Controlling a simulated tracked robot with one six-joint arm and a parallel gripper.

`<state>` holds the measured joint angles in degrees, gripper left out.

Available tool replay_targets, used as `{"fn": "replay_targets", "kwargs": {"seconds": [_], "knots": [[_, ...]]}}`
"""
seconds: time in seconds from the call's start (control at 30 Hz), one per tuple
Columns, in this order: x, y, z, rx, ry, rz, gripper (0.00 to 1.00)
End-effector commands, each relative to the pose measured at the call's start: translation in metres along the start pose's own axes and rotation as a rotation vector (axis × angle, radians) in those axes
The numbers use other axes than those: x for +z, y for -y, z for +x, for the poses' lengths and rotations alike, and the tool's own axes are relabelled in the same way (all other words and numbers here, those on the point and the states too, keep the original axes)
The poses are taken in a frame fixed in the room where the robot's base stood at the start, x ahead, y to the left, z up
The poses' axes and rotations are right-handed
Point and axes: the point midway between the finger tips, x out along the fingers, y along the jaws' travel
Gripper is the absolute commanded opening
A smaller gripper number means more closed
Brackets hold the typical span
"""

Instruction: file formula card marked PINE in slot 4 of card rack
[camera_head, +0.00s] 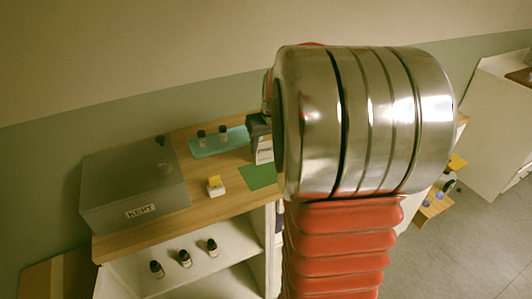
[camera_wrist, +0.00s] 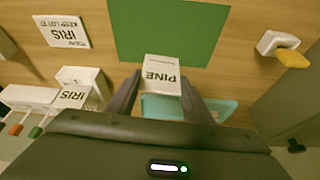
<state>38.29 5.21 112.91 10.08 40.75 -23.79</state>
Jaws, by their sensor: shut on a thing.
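The card marked PINE (camera_wrist: 162,77) is white and upside down in the wrist view. My gripper (camera_wrist: 158,88) is shut on it, with a dark finger on each side. The card is in front of the green mat (camera_wrist: 165,30); I cannot tell its height. In the head view my arm covers the middle, and a white card face (camera_head: 264,153) shows just left of it, by the mat (camera_head: 260,176). No card rack with numbered slots can be made out; it may be hidden behind my arm.
A grey box (camera_head: 135,190) with a label stands at the left. A teal tray (camera_head: 217,145) holds dark bottles. A white block with a yellow top (camera_head: 215,187) stands on the wood. In the wrist view, a white IRIS card (camera_wrist: 61,31) and a white IRIS-marked holder (camera_wrist: 88,78) are at the left.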

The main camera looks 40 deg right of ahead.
Motion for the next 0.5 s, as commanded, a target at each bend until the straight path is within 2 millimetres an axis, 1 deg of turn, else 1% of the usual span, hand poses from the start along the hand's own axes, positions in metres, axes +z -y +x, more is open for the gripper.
{"fn": "replay_targets", "kwargs": {"seconds": [0.27, 0.37, 0.5], "knots": [[-0.001, 0.0, -0.003, 0.0, -0.001, 0.0, 0.25], [-0.004, 0.0, -0.009, 0.0, -0.002, 0.0, 0.25], [-0.011, 0.0, -0.026, 0.001, -0.003, -0.001, 0.25]]}}
